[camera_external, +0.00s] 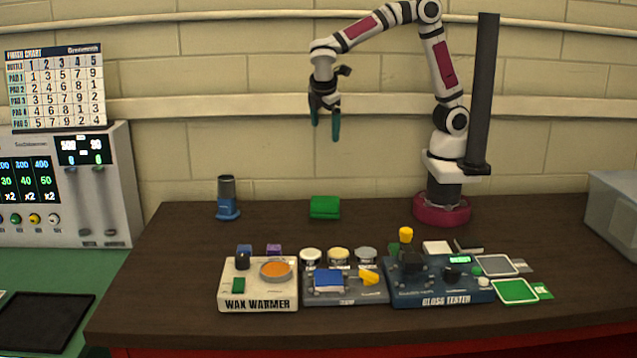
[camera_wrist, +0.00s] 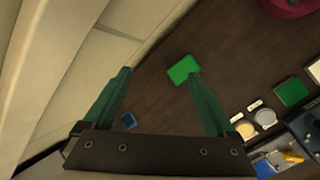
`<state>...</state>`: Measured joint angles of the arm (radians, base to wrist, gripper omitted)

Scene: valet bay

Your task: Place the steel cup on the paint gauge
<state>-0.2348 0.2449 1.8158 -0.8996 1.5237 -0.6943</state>
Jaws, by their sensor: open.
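My gripper (camera_external: 325,129) is open and empty, high above the back of the table; its two green fingers also show in the wrist view (camera_wrist: 159,76). A grey-topped round cup (camera_external: 365,256), which looks like the steel cup, stands right of a cream one (camera_external: 338,256) and a white one (camera_external: 311,257). The grey one also shows in the wrist view (camera_wrist: 265,118). I cannot tell for sure which thing is the paint gauge. A middle device (camera_external: 346,296) with a blue block and a yellow piece has an unreadable label.
A green block (camera_external: 324,207) lies below my gripper. A dark cylinder on a blue base (camera_external: 228,209) stands at the back left. The wax warmer (camera_external: 258,303) and gloss tester (camera_external: 440,298) flank the middle device. The table's back middle is mostly clear.

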